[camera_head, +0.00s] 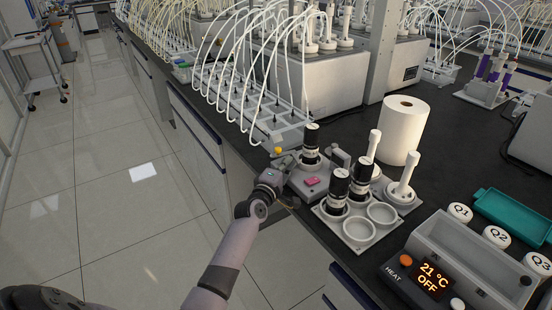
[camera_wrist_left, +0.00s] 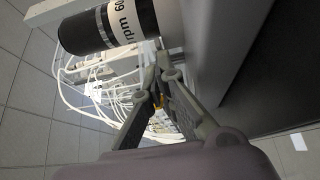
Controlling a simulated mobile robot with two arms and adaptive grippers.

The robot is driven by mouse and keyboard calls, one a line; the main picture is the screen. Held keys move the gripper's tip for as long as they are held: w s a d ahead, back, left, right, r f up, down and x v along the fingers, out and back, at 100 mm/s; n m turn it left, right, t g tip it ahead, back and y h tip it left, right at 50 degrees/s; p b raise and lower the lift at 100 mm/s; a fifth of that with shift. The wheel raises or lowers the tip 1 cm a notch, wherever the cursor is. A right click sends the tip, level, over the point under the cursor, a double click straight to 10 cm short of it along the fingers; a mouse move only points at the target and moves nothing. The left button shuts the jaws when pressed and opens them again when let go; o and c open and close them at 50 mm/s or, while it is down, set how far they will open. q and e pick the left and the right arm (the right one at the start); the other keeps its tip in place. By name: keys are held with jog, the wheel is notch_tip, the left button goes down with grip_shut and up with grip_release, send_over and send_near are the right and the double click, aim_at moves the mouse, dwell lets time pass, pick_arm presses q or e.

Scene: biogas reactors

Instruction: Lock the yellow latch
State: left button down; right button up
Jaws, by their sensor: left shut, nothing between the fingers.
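A small yellow part (camera_head: 278,150), which looks like the yellow latch, shows at the bench's front edge just beyond my left gripper (camera_head: 286,163). In the left wrist view a bit of yellow (camera_wrist_left: 157,99) shows behind the converging fingers of my left gripper (camera_wrist_left: 158,76), which are shut with nothing between them. I cannot tell whether the fingers touch the latch or how it is turned. A black bottle (camera_head: 311,139) stands upright in a grey block with a pink button (camera_head: 311,182), close to the gripper. Its labelled side (camera_wrist_left: 110,25) fills the wrist view's top. My right gripper is not in view.
A holder with two black bottles (camera_head: 339,188) and empty round wells (camera_head: 358,229) stands to the right. Behind are white tubing racks (camera_head: 260,100) and a paper roll (camera_head: 404,130). A heater box (camera_head: 470,250) stands front right. The floor aisle (camera_head: 110,170) at left is clear.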

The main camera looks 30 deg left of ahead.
pick_arm(q)
jog(key=shift+w+d, duration=0.2)
jog(key=shift+d, duration=0.35)
dwell(0.5)
